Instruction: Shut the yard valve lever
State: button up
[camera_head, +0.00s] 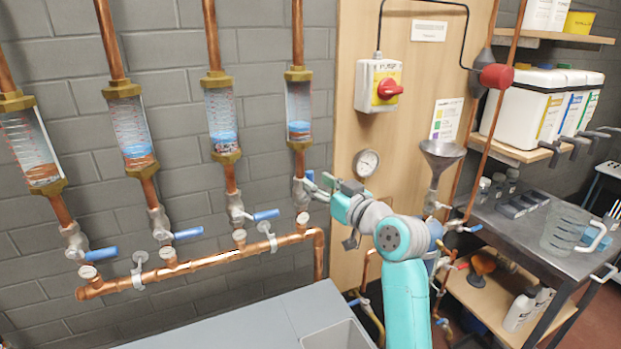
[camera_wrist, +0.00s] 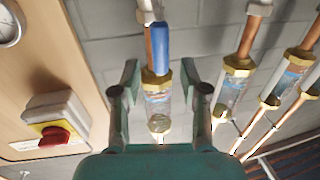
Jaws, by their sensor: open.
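Several copper pipes with sight glasses run down the grey wall, each with a valve below its glass. Blue levers (camera_head: 98,254), (camera_head: 187,233) and (camera_head: 266,214) stick out to the right from the three left valves. The rightmost valve has a blue lever (camera_head: 309,175), partly hidden by my gripper; it also shows in the wrist view (camera_wrist: 161,48), lined up with its pipe. I cannot read which valve is the yard one. My gripper (camera_head: 321,187) is beside the rightmost valve. Its jaws (camera_wrist: 160,85) are open and empty, with the lever ahead between them.
A copper manifold (camera_head: 205,262) runs below the valves. Right of my gripper, a wooden board carries a gauge (camera_head: 366,162) and a red switch (camera_head: 388,89). A funnel (camera_head: 441,155) and metal bench (camera_head: 510,222) stand further right. A grey surface (camera_head: 235,325) lies below.

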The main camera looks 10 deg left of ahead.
aim_at(312, 180)
jog(key=shift+x, duration=2.1)
grip_shut()
